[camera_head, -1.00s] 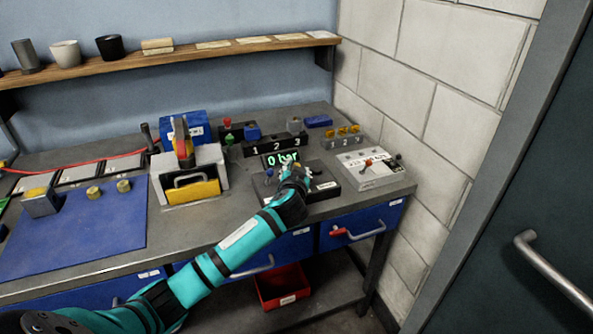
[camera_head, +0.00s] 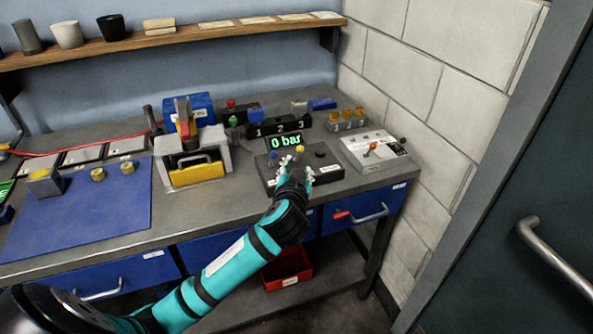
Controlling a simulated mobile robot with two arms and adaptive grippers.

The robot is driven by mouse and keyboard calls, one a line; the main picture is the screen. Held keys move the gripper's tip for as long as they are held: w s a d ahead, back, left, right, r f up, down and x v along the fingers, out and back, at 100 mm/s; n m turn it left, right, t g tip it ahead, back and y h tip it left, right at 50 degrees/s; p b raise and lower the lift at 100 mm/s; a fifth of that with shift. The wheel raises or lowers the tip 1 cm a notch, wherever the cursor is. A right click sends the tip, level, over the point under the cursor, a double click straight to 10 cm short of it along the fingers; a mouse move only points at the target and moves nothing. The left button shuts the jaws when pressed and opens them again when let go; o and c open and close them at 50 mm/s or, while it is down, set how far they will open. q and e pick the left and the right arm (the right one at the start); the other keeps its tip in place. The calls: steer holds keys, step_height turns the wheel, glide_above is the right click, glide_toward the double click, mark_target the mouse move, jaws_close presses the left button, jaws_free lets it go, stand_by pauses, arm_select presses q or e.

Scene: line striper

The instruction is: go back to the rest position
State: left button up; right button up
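My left arm comes in from the lower left, and its gripper (camera_head: 295,171) is at the front of the dark control box (camera_head: 324,173) with the green "0 bar" display (camera_head: 286,142). The two fingers look spread apart with nothing between them. A yellow-topped knob (camera_head: 299,150) and a blue one (camera_head: 273,155) stand on the box just beyond the fingertips. Whether the fingers touch the box cannot be told. My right gripper is not in view.
A clamp-like device (camera_head: 192,158) and blue mat (camera_head: 85,215) are left. Drawer handles (camera_head: 368,215) stick out below the worktop; a red bin (camera_head: 289,270) sits underneath.

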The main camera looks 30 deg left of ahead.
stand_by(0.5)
arm_select(q)
steer(key=s+d+f+m+g+h, duration=0.1)
steer(key=s+d+f+g+h, duration=0.15)
steer(key=s+f, duration=0.6)
steer(key=s+d+f+m+g+h, duration=0.15)
steer(key=s+d+f+g, duration=0.25)
steer(key=s, duration=0.9)
steer(key=s+d+f+m+g+h, duration=0.1)
steer(key=s+d+f+g+h, duration=0.2)
steer(key=s+f, duration=0.55)
steer(key=s+f+g, duration=0.1)
steer(key=s+f, duration=0.1)
steer(key=f, duration=1.1)
steer(key=s+f+g, duration=0.1)
steer(key=s+f, duration=0.1)
steer(key=f, duration=1.1)
steer(key=s+a+f+g, duration=0.1)
steer(key=s+a+f, duration=0.2)
steer(key=s+f, duration=1)
steer(key=s, duration=0.2)
steer(key=shift+s+f+y, duration=0.35)
steer(key=shift+s+y, duration=0.05)
steer(key=shift+c, duration=0.4)
